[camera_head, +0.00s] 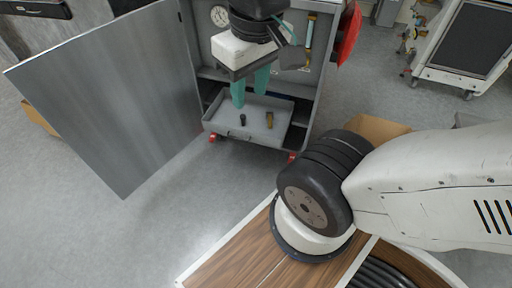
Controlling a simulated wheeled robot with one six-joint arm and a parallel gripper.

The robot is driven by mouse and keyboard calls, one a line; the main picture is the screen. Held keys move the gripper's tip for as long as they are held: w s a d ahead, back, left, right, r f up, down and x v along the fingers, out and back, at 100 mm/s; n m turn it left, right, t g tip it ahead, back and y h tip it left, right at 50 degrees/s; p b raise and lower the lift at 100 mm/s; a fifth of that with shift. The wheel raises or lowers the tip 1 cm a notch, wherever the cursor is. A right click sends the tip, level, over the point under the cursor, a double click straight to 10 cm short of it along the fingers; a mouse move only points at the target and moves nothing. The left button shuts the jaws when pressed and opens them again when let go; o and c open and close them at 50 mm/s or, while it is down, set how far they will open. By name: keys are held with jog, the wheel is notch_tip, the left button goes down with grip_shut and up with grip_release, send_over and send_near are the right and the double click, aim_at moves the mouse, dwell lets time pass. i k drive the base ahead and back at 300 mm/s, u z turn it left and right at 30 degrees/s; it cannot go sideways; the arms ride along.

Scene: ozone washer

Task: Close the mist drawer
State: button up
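The mist drawer (283,131) is a shallow grey tray pulled out from the lower part of a grey cabinet (311,90). A small dark piece (242,119) and a brass-coloured piece (269,119) are in it. My gripper (250,94) has two teal fingers pointing down, with a gap between them and nothing seen in it. The fingers overlap the back and left of the drawer in the picture. I cannot tell whether they touch it. The wrist hides part of the cabinet's inside.
A large grey cabinet door (110,95) stands wide open on the left. A gauge (220,16) and a red round part (347,32) are on the cabinet. A cardboard box (375,128) is to the right. A white cart (462,45) stands at the back right. Grey floor is clear in front.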

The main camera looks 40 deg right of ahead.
aim_at(222, 117)
jog(key=z, duration=0.75)
jog(key=i, duration=0.95)
jog(key=z, duration=0.1)
jog(key=k, duration=0.45)
jog(key=z, duration=0.6)
jog(key=k, duration=0.85)
jog(key=i, duration=0.75)
jog(key=z, duration=0.5)
